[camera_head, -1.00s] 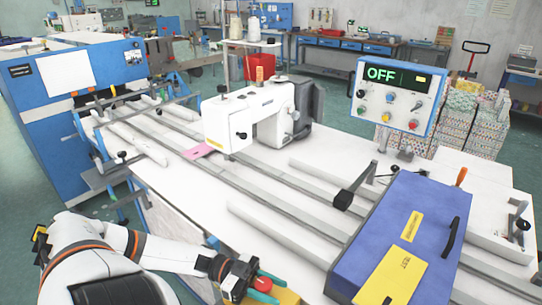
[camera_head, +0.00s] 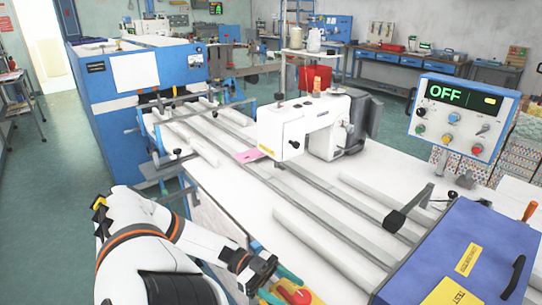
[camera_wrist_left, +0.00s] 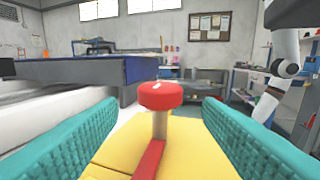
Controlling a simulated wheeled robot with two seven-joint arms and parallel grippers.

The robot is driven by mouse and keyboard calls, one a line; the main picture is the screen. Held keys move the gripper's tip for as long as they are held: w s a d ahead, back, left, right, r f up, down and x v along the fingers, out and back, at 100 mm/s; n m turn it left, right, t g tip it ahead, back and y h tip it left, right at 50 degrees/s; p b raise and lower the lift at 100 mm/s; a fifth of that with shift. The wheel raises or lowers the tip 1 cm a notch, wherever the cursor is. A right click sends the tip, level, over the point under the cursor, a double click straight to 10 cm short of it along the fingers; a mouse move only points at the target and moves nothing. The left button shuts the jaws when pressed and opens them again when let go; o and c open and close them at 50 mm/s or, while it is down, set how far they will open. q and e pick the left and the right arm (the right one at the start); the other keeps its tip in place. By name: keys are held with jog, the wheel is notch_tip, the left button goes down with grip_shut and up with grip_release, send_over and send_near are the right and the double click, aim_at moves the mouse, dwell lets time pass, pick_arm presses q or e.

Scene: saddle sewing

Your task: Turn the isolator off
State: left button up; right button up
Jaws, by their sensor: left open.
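The isolator is a red round knob on a yellow box at the bottom edge of the head view, where the knob (camera_head: 300,296) is partly cut off. In the left wrist view the red knob (camera_wrist_left: 160,95) stands upright on a stem, with a red bar below it on the yellow box (camera_wrist_left: 185,155). My left gripper (camera_head: 280,285) is open, its teal fingers on either side of the knob with gaps, not touching it; they also show in the wrist view (camera_wrist_left: 160,118). A control panel (camera_head: 463,115) displays OFF. My right gripper is not in view.
A blue box (camera_head: 455,240) with yellow labels and a black handle stands right of the isolator. A white sewing machine (camera_head: 310,125) and long rails lie on the white table (camera_head: 225,200) behind. A blue cabinet machine (camera_head: 130,120) stands at the left.

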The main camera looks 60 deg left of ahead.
pick_arm(q)
jog(key=v, duration=0.5)
jog(key=shift+a, duration=0.2)
jog(key=shift+s, duration=0.1)
dwell(0.4)
